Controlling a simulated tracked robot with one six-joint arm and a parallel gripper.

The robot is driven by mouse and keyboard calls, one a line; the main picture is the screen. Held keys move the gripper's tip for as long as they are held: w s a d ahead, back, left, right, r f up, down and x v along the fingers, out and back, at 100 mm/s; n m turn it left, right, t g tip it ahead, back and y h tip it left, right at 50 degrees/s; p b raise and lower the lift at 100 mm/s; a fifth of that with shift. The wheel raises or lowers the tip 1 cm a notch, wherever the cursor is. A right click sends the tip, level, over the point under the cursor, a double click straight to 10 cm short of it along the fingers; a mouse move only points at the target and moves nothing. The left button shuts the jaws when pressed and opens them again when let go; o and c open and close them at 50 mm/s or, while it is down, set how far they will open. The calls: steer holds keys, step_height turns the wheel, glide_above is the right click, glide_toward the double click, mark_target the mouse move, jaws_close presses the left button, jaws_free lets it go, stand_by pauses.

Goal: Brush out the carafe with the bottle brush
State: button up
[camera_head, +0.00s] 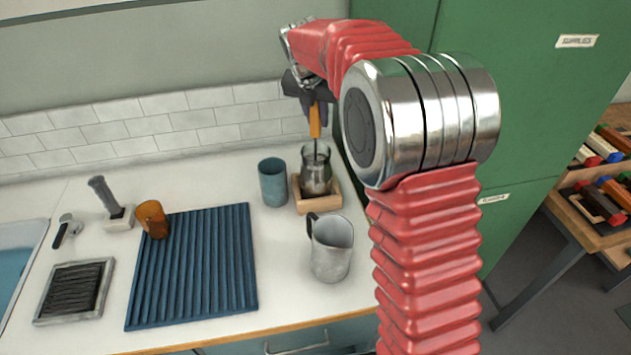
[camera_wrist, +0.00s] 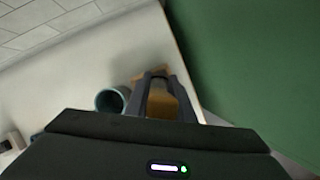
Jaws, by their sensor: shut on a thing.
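My gripper (camera_head: 316,106) is shut on the orange handle of the bottle brush (camera_head: 315,122) and holds it upright, pointing down. The brush's thin dark stem reaches down into the mouth of the carafe (camera_head: 316,178), a grey, shiny vessel. The brush's lower end is hidden inside the carafe. The carafe stands upright in a wooden holder (camera_head: 328,198) at the back right of the counter. In the wrist view, the handle (camera_wrist: 162,104) shows between the fingers (camera_wrist: 158,88), and the carafe is hidden.
A teal cup (camera_head: 272,183) stands just left of the holder, and a metal pitcher (camera_head: 331,250) stands in front. A blue ribbed mat (camera_head: 192,268) and an amber cup (camera_head: 152,219) are further left. A green cabinet (camera_head: 520,100) rises close on the right; a tiled wall is behind.

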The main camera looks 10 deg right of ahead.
steer(key=shift+w, duration=0.15)
steer(key=shift+r, duration=0.25)
step_height(320, 180, up, 5)
steer(key=shift+f, duration=0.2)
stand_by(0.6)
steer(key=shift+f, duration=0.1)
steer(key=shift+f, duration=2.45)
steer(key=shift+s, duration=0.2)
steer(key=shift+s, duration=0.3)
